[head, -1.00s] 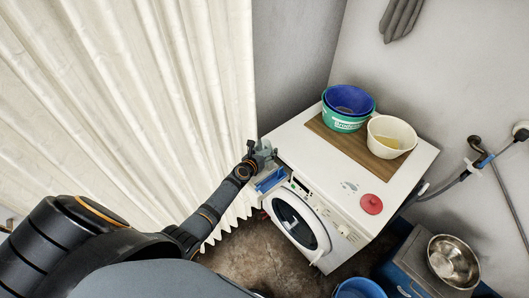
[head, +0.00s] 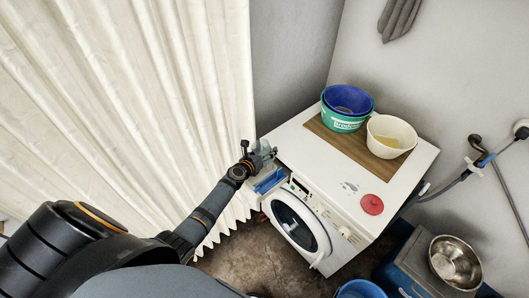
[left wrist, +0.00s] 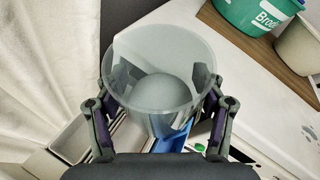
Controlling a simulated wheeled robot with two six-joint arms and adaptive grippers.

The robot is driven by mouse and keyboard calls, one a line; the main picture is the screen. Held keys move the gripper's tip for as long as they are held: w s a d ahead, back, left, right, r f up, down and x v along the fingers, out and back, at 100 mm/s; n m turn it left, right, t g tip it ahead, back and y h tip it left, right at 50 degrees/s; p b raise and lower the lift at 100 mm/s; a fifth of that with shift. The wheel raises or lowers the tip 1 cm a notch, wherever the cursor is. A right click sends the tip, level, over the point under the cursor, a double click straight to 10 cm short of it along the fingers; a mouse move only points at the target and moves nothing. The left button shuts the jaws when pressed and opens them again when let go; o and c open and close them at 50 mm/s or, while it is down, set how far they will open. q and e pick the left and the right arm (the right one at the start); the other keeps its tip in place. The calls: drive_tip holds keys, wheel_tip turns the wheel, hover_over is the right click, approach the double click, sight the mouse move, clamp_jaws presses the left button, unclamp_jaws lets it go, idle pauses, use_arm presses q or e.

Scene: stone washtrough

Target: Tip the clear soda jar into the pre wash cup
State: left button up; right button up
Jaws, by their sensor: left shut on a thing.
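My left gripper (left wrist: 158,125) is shut on the clear soda jar (left wrist: 160,80), a see-through round jar whose wide mouth faces the left wrist camera. Pale contents show inside it. In the head view my left gripper (head: 263,154) is at the washing machine's front left corner, above the pulled-out detergent drawer (head: 270,181). The drawer has pale compartments (left wrist: 68,140) and a blue part (left wrist: 172,139) below the jar. I cannot tell which part is the pre wash cup. My right gripper is not in view.
The white washing machine (head: 318,165) carries a wooden board with a green tub (head: 343,124), a blue basin and a cream bucket (head: 391,135). A red lid (head: 372,204) lies near its front right. A cream curtain (head: 130,90) hangs close on the left.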

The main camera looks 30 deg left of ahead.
use_arm(q)
drive_tip(key=shift+n+b, duration=0.4)
drive_tip(key=shift+b, duration=0.05)
drive_tip(key=shift+d+r+h, duration=0.1)
drive_tip(key=shift+h, duration=0.3)
drive_tip(key=shift+n+t+b, duration=0.3)
drive_tip(key=shift+n+b, duration=0.3)
drive_tip(key=shift+b, duration=0.25)
drive_tip(key=shift+n+h+b, duration=0.3)
drive_tip(key=shift+b, duration=0.05)
drive_tip(key=shift+d+r, duration=0.1)
